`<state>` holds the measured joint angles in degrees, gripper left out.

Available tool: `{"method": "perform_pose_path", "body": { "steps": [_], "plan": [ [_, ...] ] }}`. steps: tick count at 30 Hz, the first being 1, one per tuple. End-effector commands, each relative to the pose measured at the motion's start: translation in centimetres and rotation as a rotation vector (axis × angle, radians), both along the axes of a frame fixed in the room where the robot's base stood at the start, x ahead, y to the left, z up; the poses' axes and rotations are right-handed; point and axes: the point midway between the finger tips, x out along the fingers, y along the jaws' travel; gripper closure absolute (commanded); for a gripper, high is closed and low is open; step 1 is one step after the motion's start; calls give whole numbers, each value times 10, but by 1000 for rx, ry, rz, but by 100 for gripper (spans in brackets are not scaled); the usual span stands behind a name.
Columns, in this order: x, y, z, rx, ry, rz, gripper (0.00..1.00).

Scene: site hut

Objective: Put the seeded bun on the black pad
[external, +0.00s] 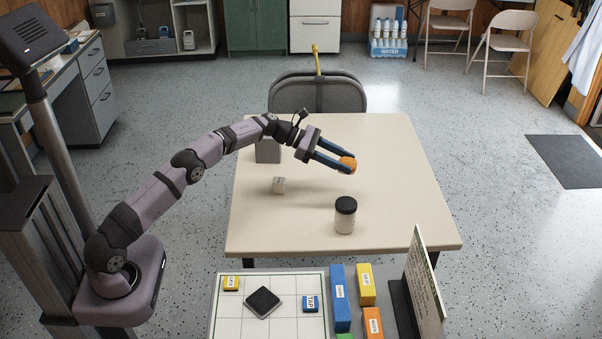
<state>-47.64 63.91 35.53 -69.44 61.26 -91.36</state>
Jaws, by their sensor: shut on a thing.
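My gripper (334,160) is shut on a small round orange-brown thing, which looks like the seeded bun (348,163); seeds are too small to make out. It is held between the fingertips over the right half of the beige table, apparently above the surface. The black pad (263,302) is a dark, diamond-turned square on the white gridded board at the front. It has nothing on it and lies well in front of my gripper, to its left in the picture.
A black-lidded jar (345,216) stands on the table in front of my gripper. An upright sign (424,286) stands at front right.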

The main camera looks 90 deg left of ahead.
Motion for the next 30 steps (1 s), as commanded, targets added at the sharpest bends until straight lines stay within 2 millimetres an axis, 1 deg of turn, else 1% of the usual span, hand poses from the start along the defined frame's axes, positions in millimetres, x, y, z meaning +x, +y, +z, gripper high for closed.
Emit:
{"method": "perform_pose_path", "body": {
  "steps": [1,9,14,16,23,27,30],
  "plan": [
    [3,-5,18,3,-2,-9,90],
    [15,-27,71,2,-3,-43,90],
    [20,-44,101,0,0,-65,90],
    [21,-52,108,-1,0,-74,90],
    [22,-73,122,-2,2,-97,90],
    [20,-92,128,-3,2,-117,90],
    [16,-108,128,-5,4,-132,90]
  ]
}}
